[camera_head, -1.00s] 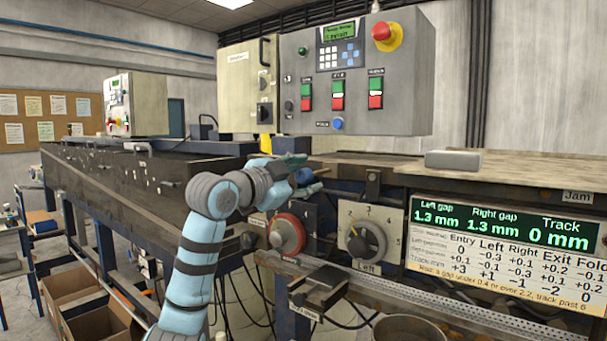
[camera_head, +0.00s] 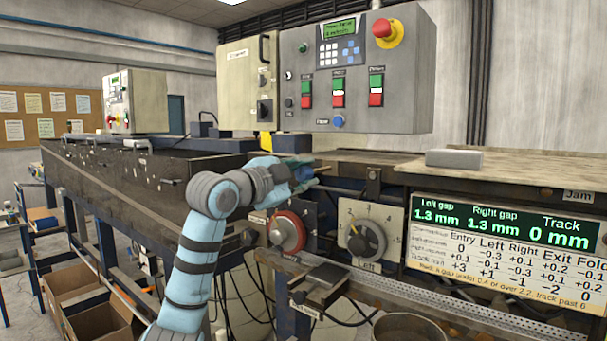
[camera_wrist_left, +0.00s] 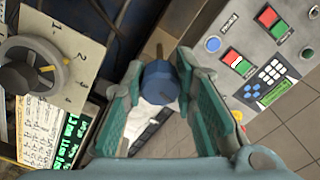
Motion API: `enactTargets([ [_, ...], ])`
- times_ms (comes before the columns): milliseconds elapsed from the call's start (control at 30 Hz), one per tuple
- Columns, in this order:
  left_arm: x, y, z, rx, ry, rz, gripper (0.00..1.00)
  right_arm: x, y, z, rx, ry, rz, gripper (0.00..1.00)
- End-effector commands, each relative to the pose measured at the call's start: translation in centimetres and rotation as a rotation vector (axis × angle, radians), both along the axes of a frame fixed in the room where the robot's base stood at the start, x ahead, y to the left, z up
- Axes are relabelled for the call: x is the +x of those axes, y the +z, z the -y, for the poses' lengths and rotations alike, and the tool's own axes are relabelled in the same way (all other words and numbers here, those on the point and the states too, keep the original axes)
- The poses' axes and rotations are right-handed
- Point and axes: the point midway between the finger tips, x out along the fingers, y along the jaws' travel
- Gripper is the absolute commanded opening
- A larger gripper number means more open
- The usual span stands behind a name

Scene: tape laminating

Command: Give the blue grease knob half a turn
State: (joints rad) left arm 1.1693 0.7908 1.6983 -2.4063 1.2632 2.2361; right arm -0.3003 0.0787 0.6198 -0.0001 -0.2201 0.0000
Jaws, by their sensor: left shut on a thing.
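The blue grease knob (camera_wrist_left: 160,83) shows in the left wrist view as a round blue knob between the two green-padded fingers of my left gripper (camera_wrist_left: 161,90). The fingers are shut on it, one on each side. In the head view my left gripper (camera_head: 303,172) is at the machine's edge, above the red handwheel, and it hides the knob there. My right gripper is in neither view.
A red handwheel (camera_head: 287,232) is just below the left gripper, with a numbered dial (camera_head: 362,240) to its right. The grey control box (camera_head: 355,75) is above. A gap display (camera_head: 505,224) stands at right, and a grey block (camera_head: 453,159) lies on the table.

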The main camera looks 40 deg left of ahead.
Motion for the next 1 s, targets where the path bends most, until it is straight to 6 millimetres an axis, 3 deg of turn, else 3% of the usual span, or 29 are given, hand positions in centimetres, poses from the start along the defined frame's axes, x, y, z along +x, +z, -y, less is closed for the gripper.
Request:
enactTargets([
  [1000,0.0,0.2,0.0,0.955,0.000,-0.020,0.00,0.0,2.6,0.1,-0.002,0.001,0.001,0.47],
])
